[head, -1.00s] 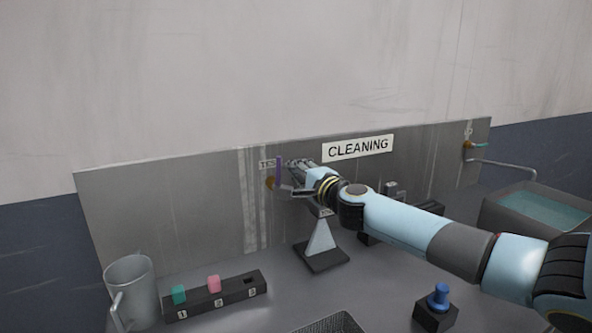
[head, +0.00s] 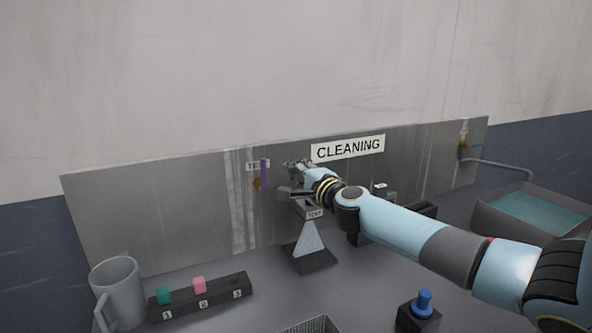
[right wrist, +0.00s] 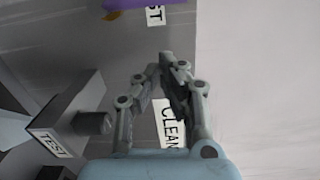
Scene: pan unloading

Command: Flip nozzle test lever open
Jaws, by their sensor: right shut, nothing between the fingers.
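Part of the lever shows at the top edge of the right wrist view (right wrist: 150,3). My right gripper (head: 288,165) is just right of the lever, apart from it, in front of the panel. Its fingers are shut and empty in the right wrist view (right wrist: 162,65). A grey TEST stand (head: 310,238) with a short stub (right wrist: 92,123) is below and beside the gripper. My left gripper is out of view.
A CLEANING sign (head: 348,148) is on the panel right of the gripper. A grey mug (head: 118,290) and a numbered black rack (head: 200,296) stand at left. A blue-knobbed block (head: 421,305) is in front, and a water basin (head: 478,218) is at right.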

